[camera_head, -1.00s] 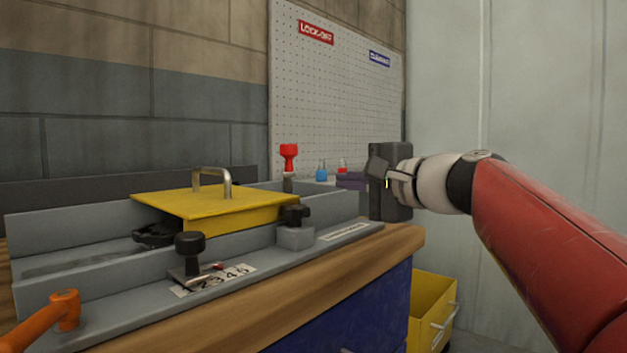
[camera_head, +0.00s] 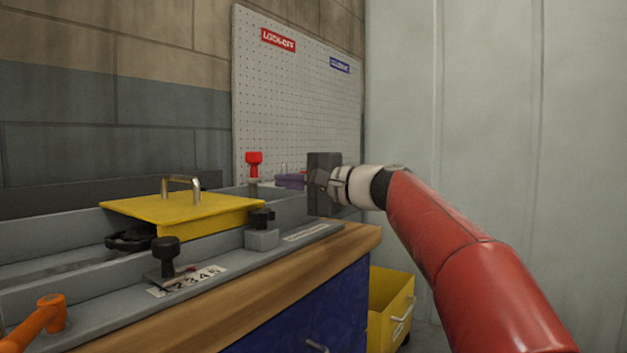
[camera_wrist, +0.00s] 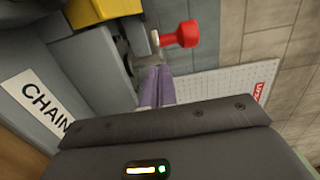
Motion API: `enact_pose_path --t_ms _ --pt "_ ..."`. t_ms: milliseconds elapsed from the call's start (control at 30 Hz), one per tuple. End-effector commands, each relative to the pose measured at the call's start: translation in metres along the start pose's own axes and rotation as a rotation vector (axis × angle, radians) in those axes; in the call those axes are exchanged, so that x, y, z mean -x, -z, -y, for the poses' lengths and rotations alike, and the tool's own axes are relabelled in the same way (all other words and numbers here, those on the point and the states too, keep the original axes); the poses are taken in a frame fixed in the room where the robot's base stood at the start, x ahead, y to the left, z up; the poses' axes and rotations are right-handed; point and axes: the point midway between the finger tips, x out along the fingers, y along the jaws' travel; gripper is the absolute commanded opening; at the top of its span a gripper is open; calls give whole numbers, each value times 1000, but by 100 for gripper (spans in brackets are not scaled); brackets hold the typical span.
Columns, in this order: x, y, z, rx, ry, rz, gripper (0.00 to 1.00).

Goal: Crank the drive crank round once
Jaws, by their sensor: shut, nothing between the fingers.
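I cannot tell for sure which part is the drive crank. An orange handle (camera_head: 40,316) sits at the lower left of the grey runout bed (camera_head: 60,258). A red-topped handle (camera_head: 254,162) stands upright behind the bed. It also shows in the wrist view (camera_wrist: 182,35). My gripper (camera_head: 280,181) is at the right end of the bed, pointing left, with its purple fingers together and empty. In the wrist view its fingers (camera_wrist: 152,74) lie close to the red handle's base in the picture; I cannot tell whether they touch anything.
A yellow cover (camera_head: 185,215) with a metal handle lies over the bed. Black knobs (camera_head: 166,250) stand along the front rail. A pegboard (camera_head: 300,95) is behind. A yellow bin (camera_head: 390,305) is on the floor at the right.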

Motion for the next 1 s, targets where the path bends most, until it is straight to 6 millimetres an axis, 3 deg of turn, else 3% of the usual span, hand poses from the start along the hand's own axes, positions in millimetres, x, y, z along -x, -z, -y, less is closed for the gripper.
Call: enact_pose_path --t_ms 200,633,900,1000 --pt "-13 -14 0 0 -1 -2 0" --pt "-16 -18 -1 0 0 -1 0" --pt "-34 -49 -2 1 0 2 0" --pt "-36 -50 0 0 -1 -2 0"
